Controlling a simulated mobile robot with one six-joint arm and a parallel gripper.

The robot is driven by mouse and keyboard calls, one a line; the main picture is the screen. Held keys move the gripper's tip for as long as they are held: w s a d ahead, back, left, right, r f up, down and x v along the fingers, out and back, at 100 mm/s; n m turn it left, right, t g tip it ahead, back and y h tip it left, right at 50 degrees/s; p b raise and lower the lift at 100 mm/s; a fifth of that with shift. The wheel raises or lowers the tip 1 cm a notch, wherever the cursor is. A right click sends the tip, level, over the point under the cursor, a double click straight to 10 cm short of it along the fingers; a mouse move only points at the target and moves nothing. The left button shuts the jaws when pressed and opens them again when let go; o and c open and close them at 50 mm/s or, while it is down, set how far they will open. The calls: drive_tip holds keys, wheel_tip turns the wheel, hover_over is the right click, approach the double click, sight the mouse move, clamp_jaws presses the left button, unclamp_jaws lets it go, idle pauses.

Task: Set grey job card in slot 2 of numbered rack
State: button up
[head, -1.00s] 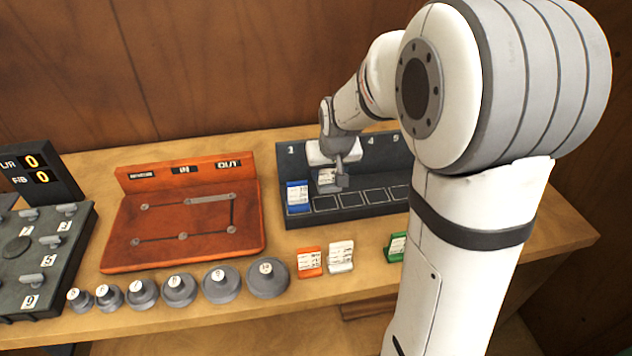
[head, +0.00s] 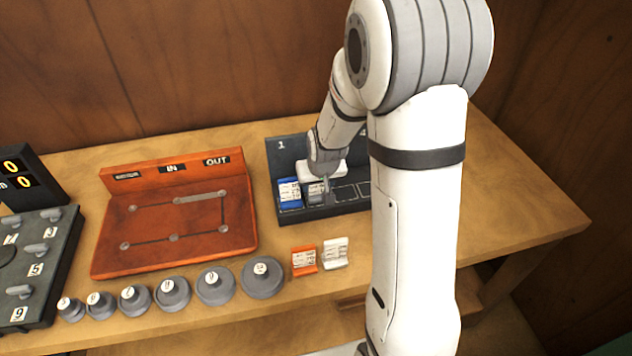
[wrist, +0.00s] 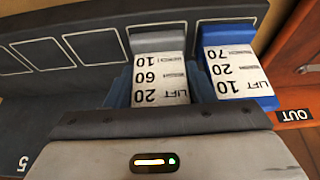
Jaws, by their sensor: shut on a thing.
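In the head view the grey card (head: 315,191) is upright at the second place of the dark numbered rack (head: 284,153), just right of the blue card (head: 289,193) under the number 1. In the wrist view it stands beside the blue card (wrist: 236,65), about level with it, with a small gap between. The number 2 is hidden by my gripper. I cannot tell whether the card's foot touches the slot floor.
Empty outlined slots (head: 345,194) continue right of the grey card. An orange board (head: 178,225) and a row of grey knobbed weights (head: 215,287) lie to the left.

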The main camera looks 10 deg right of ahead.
drive_tip(key=shift+s, duration=0.1)
drive_tip(key=shift+f, duration=0.15)
drive_tip(key=o, duration=0.7)
drive_tip(key=shift+r, duration=0.45)
drive_tip(key=v, duration=1.1)
drive_tip(key=s+r, duration=0.2)
drive_tip(key=s, duration=0.8)
drive_tip(key=s+r+g, duration=0.1)
drive_tip(key=s+r, duration=0.2)
drive_tip(key=s, duration=0.6)
drive_tip(key=shift+s+b, duration=0.4)
drive_tip(key=shift+b, duration=0.05)
